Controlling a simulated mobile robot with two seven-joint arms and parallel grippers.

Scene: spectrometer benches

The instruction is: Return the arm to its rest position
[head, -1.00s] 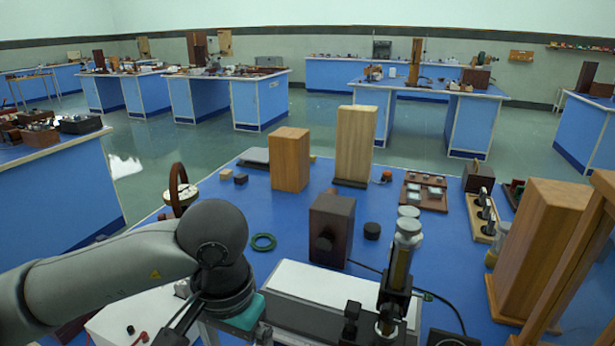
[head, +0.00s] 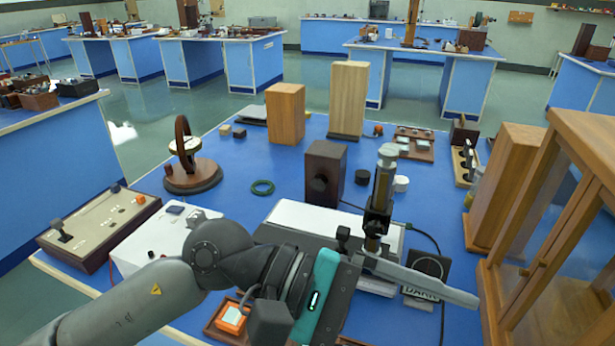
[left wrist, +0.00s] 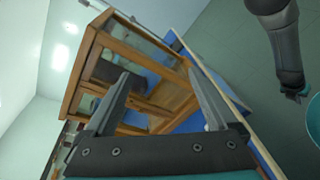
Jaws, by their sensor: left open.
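My left arm comes in from the lower left in the head view. My left gripper (head: 465,296) is turned sideways, its fingers pointing right, low over the front of the blue bench (head: 245,205). One long grey finger shows clearly there, passing in front of the brass-columned instrument's base. In the left wrist view the gripper (left wrist: 158,75) has both fingers wide apart with nothing held between them. The wooden glazed cabinet (left wrist: 150,95) lies beyond the fingers in that view.
The brass-columned instrument (head: 382,190) stands close behind the left gripper. The tall wooden cabinet (head: 545,240) is to the right. A white box (head: 150,240) and a control panel (head: 97,228) are at left. An orange-topped item (head: 232,318) lies below the wrist.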

